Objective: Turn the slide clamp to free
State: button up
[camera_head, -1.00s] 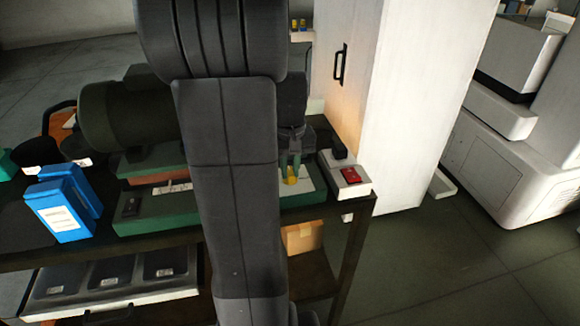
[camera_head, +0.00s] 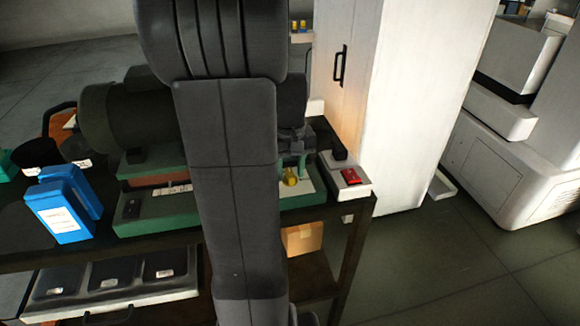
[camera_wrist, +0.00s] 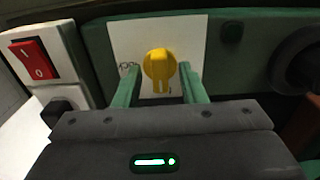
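A yellow knob (camera_wrist: 159,72), which I take to be the slide clamp, sits on a white marked plate (camera_wrist: 143,32) on a green machine base. Its ridge points nearly straight down in the wrist view. The knob also shows small in the head view (camera_head: 290,178). My gripper (camera_wrist: 158,70) has its two green fingers apart, one on each side of the knob, with visible gaps. The plate's markings are partly hidden by the fingers and too small to read. In the head view my gripper (camera_head: 293,157) is just above the knob, partly behind my arm.
A white box with a red rocker switch (camera_wrist: 35,60) stands close left in the wrist view; it is right of the base in the head view (camera_head: 351,176). A dark round part (camera_wrist: 300,60) is at the right. Blue boxes (camera_head: 62,205) stand on the bench's left.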

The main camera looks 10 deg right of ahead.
aim_at(290, 172)
notch_tip(290, 172, up, 14)
dwell(0.5)
jog(key=shift+f, duration=0.1)
notch_tip(290, 172, down, 14)
jog(key=shift+r, duration=0.1)
dwell(0.5)
